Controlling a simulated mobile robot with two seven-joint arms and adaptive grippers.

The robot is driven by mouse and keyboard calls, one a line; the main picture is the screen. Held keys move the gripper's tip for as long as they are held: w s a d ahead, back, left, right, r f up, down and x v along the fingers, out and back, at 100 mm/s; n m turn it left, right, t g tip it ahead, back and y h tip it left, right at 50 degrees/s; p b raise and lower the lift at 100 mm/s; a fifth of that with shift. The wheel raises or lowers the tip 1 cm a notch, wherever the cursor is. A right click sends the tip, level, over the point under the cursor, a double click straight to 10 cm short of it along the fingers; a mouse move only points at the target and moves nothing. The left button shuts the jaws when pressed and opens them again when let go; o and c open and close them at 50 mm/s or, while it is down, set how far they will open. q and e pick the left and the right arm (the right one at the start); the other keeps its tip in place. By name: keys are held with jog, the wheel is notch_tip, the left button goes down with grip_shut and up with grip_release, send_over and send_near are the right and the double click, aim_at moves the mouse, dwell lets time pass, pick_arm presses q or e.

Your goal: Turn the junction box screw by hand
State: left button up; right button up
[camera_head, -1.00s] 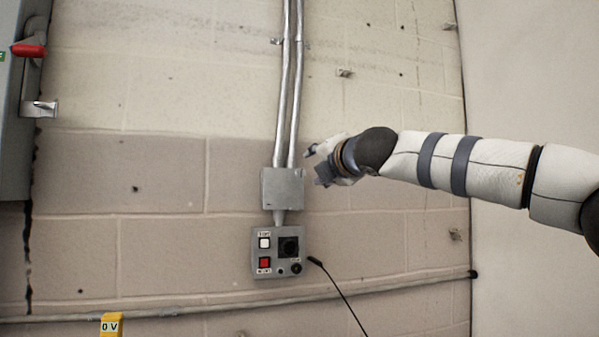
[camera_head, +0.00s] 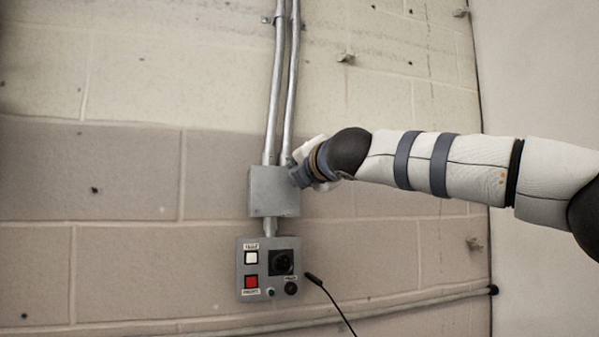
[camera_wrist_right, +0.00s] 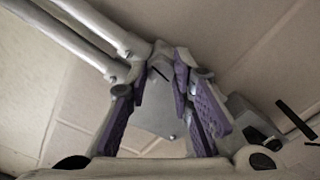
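The grey junction box (camera_head: 274,191) is on the wall below two vertical conduits. My right gripper (camera_head: 301,177) is at its upper right edge, partly overlapping it; whether it touches cannot be told. In the right wrist view, my right gripper (camera_wrist_right: 158,92) has its purple-padded fingers apart, with the box face (camera_wrist_right: 150,118) showing between and beyond them. A small round spot that looks like a screw head (camera_wrist_right: 172,137) shows on that face. Nothing is clearly held between the fingers. No screw can be made out in the head view. My left gripper is out of view.
Two metal conduits (camera_head: 280,90) rise from the box. A control panel (camera_head: 268,270) with a white button, a red button and black knobs hangs below. A black cable (camera_head: 330,298) is right of the panel. A pipe (camera_head: 390,308) runs low along the wall.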

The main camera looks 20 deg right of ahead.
grip_shut()
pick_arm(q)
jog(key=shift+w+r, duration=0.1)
